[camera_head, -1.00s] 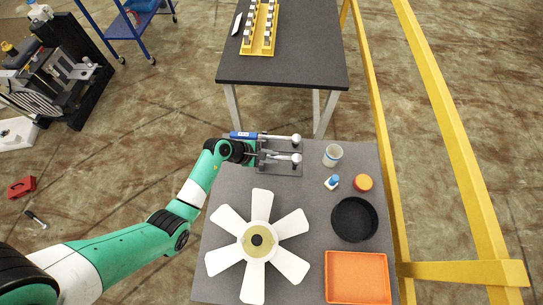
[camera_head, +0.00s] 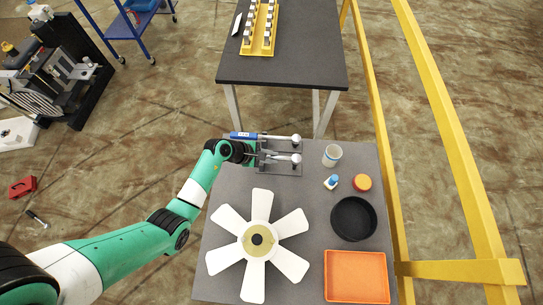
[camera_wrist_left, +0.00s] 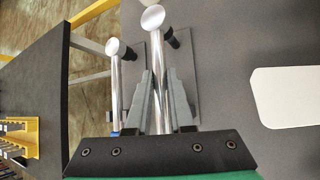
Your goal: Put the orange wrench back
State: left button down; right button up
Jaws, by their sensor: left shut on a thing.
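My left gripper (camera_head: 264,156) is at the back left of the near table. It is shut on a silver rod-shaped tool (camera_head: 280,157) with a rounded end. In the left wrist view the fingers (camera_wrist_left: 162,100) close on its shiny shaft (camera_wrist_left: 160,70). The tool lies over a dark grey holder plate (camera_head: 288,171); whether it rests fully in it I cannot tell. Its handle is hidden by the gripper, and no orange shows on it. A similar tool with a blue handle (camera_head: 242,135) lies parallel just behind, also in the left wrist view (camera_wrist_left: 115,80).
A white fan (camera_head: 257,240) lies in front of the holder. To the right are a white cup (camera_head: 332,154), a small blue-white bottle (camera_head: 331,182), an orange round container (camera_head: 362,182), a black bowl (camera_head: 354,219) and an orange tray (camera_head: 357,277). A dark table (camera_head: 290,70) stands behind.

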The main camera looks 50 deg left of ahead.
pick_arm(q)
jog(key=shift+f, duration=0.1)
jog(key=shift+f+b, duration=1.1)
jog(key=shift+f, duration=0.3)
jog(key=c, duration=0.7)
grip_release()
jog(key=p+v, duration=0.4)
jog(key=v, duration=0.7)
jog(key=shift+s+a+r+p, duration=0.1)
jog(key=shift+s+r+p, duration=0.05)
jog(key=shift+r+p, duration=0.15)
